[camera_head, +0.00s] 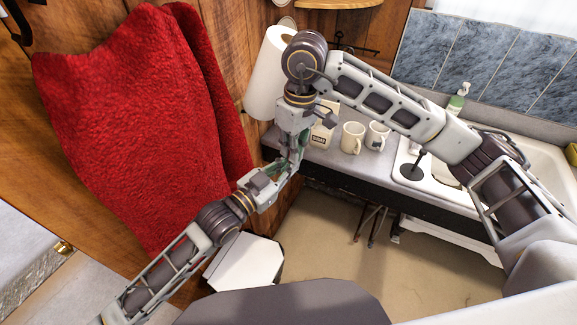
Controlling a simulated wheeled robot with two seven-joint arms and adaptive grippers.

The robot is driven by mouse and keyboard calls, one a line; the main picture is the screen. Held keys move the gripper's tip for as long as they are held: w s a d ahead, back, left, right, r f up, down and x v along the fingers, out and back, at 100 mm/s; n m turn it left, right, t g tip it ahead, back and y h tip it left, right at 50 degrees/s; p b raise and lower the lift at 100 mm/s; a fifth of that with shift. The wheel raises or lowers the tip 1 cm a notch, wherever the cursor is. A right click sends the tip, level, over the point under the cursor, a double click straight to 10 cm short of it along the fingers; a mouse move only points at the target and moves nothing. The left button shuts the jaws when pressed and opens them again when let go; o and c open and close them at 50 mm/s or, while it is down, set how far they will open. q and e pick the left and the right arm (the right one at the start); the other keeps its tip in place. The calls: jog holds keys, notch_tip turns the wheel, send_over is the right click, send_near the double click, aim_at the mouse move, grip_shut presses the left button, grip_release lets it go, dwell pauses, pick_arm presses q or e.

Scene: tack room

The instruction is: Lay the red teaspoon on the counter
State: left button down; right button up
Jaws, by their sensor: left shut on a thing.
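My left gripper (278,172) reaches up from the lower left, in front of the counter's left end. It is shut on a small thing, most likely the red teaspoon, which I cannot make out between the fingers. My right gripper (291,157) hangs down from the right arm, its fingertips close to or overlapping those of the left. Whether it is open or shut is too small to tell. The counter (335,157) is a grey top along the back wall, behind both grippers. No spoon shows clearly on its visible part.
Two pale mugs (352,138) and a labelled box (320,135) stand on the counter. A paper towel roll (268,75) is at its left. The white sink (440,178) and a soap bottle (457,99) are right. A red towel (135,125) hangs at left.

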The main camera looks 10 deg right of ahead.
jog(key=shift+o, duration=0.7)
notch_tip(320, 180, up, 11)
jog(key=shift+s+d, duration=0.15)
jog(key=shift+d, duration=0.3)
